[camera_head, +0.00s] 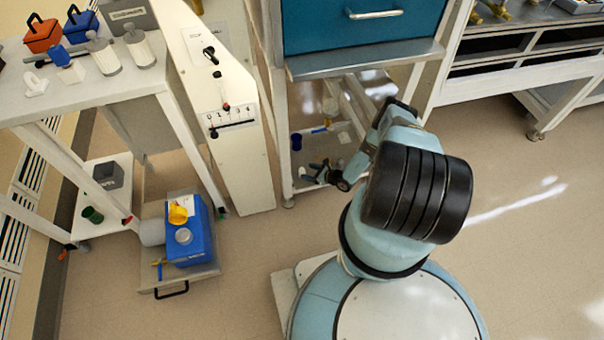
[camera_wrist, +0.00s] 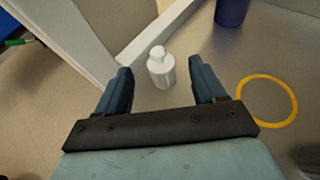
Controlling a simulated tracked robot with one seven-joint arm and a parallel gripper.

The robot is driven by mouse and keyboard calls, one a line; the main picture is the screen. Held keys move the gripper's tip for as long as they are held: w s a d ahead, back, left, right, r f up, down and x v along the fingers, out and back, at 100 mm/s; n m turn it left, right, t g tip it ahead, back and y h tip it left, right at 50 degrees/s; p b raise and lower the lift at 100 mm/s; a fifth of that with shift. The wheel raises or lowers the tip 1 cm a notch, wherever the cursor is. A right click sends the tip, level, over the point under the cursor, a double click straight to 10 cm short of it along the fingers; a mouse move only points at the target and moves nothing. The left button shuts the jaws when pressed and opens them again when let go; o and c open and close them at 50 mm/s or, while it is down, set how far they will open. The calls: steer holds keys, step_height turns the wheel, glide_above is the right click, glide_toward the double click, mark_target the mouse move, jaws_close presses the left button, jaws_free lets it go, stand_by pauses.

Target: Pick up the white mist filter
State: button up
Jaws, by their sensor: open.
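The white mist filter (camera_wrist: 161,74), a small white bottle-like piece with a narrower top, stands on a grey metal shelf (camera_wrist: 205,38) in the wrist view. My gripper (camera_wrist: 160,66) is open, with one dark blue finger on each side of the filter in the picture. The filter appears just beyond the fingertips, with gaps on both sides; I see no contact. In the head view my gripper (camera_head: 326,173) is low at the front edge of the lower shelf under the teal cabinet, and I cannot make out the filter there.
A blue cylinder (camera_wrist: 232,10) stands behind the filter to the right. A yellow ring (camera_wrist: 267,100) marks the shelf at right. A pale raised edge (camera_wrist: 157,32) runs close by on the left. The teal cabinet (camera_head: 360,27) overhangs the shelf. Open floor (camera_head: 520,240) lies to the right.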

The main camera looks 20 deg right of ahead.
mark_target(302, 171)
steer(key=shift+x, duration=1.3)
steer(key=c, duration=1.1)
steer(key=shift+r, duration=0.1)
